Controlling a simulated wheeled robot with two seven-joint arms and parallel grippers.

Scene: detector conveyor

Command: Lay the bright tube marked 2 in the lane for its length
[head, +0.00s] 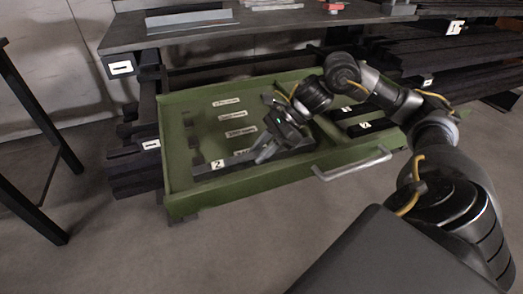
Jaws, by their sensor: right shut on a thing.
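The gripper and wrist hide that end of the tube. I cannot tell whether the tube touches the drawer floor. Several white lane labels (232,115) run across the drawer floor, too small to read. My left gripper is not in view.
Dark tagged pieces (356,128) lie in the drawer's right part. A grey handle (352,165) sticks out from the drawer's front. A dark bench (125,37) stands behind, with dark stock racks (470,50) at the right. A black table frame (35,150) stands left. The floor in front is clear.

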